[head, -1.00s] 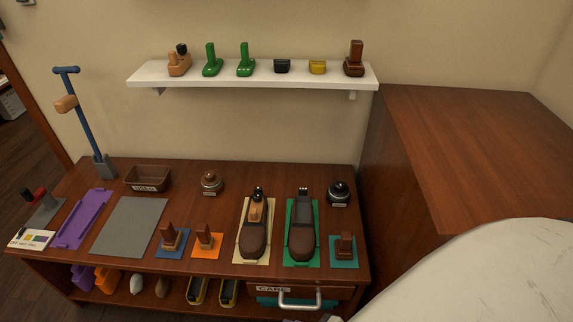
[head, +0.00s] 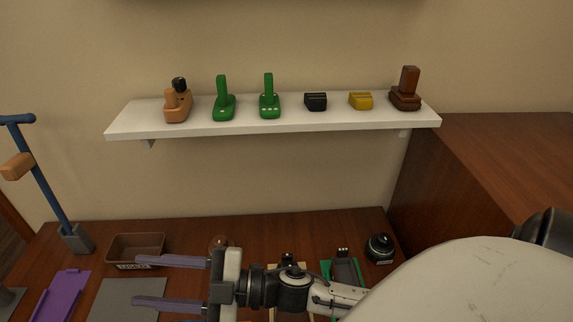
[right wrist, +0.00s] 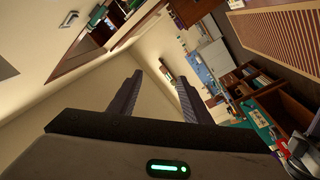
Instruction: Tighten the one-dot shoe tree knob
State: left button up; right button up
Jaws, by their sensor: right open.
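Two mats at the table's front middle each bear a brown shoe with a shoe tree; my right arm hides most of both. The left tree's black knob (head: 288,258) shows just above my arm. The right shoe's grey tree (head: 344,268) stands over a green mat (head: 325,268), with small light marks at its top. I cannot read dots on the black knob. My right gripper (head: 136,281) is open and empty, its fingers pointing left over the table, left of both shoes. The right wrist view shows its two spread fingers (right wrist: 155,97) with nothing between them. My left gripper is not in view.
A brown tray (head: 135,248), purple tray (head: 62,295) and black jar (head: 379,248) stand on the table. A tall brown cabinet (head: 500,165) blocks the right.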

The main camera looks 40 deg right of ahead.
jog(key=s+a+n+g+y+b, duration=0.2)
jog(key=a+n+g+y, duration=0.1)
jog(key=n+g, duration=0.4)
jog(key=n+g+h+b, duration=0.65)
jog(key=n+h, duration=0.25)
jog(key=h, duration=0.8)
send_over(289, 266)
notch_tip(289, 266, down, 14)
notch_tip(289, 266, down, 10)
jog(key=shift+r+b, duration=0.15)
jog(key=shift+b, duration=0.9)
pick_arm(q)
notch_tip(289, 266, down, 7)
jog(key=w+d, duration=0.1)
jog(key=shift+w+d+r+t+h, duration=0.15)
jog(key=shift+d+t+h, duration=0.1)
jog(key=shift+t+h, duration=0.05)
